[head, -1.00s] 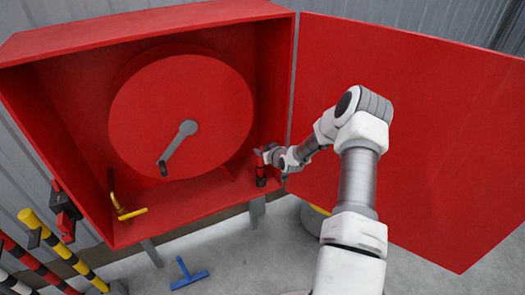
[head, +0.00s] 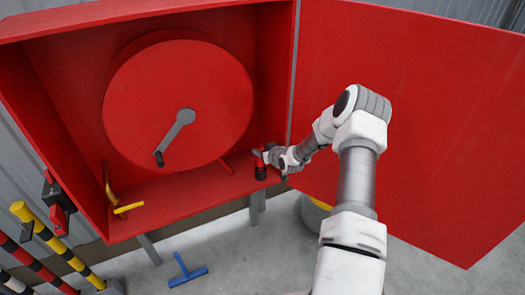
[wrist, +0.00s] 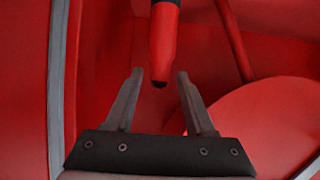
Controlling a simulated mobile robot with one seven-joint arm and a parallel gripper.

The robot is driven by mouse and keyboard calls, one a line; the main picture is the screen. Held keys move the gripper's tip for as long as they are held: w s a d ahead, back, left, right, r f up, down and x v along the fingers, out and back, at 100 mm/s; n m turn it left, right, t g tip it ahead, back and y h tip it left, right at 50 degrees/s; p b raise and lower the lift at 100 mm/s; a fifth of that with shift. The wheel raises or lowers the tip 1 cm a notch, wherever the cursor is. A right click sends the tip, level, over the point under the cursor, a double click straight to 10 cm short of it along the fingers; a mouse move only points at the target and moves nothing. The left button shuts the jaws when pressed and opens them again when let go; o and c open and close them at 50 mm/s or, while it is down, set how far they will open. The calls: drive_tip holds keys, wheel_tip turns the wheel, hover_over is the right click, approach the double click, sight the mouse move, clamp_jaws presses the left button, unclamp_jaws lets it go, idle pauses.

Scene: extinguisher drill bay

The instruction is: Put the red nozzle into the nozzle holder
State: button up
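The red nozzle (head: 261,171), red with black parts, stands roughly upright at the lower right of the open red cabinet. In the wrist view the nozzle (wrist: 163,42) points between my fingers, its dark-tipped narrow end just inside the gap. My gripper (wrist: 159,73) is open, with a finger on each side of the nozzle and space visible between. In the head view my gripper (head: 266,154) is beside the nozzle's top, partly hidden by my wrist. I cannot make out a nozzle holder for certain.
A hose reel (head: 178,100) with a grey crank fills the cabinet (head: 160,204). A yellow-handled pipe (head: 112,190) is at its lower left. The open door (head: 420,120) spans the right. Striped posts (head: 65,258) and a blue floor tool (head: 187,270) are below.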

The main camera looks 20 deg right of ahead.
drive_tip(key=shift+o, duration=0.9)
drive_tip(key=shift+s, duration=0.1)
drive_tip(key=v, duration=1.7)
drive_tip(key=s+a+r+n+g+h+p, duration=0.1)
drive_tip(key=s+a+r+g, duration=0.25)
drive_tip(key=a+r, duration=0.5)
drive_tip(key=s+a+r+g+h+p, duration=0.15)
drive_tip(key=s+a+r, duration=0.3)
drive_tip(key=r, duration=0.65)
drive_tip(key=s+a+r+g+y, duration=0.1)
drive_tip(key=s+a+r, duration=0.2)
drive_tip(key=s, duration=0.6)
drive_tip(key=s+a+r+m+y+b, duration=0.1)
drive_tip(key=s+a+r, duration=0.3)
drive_tip(key=s, duration=0.6)
drive_tip(key=shift+r+g, duration=0.4)
drive_tip(key=shift+r, duration=0.2)
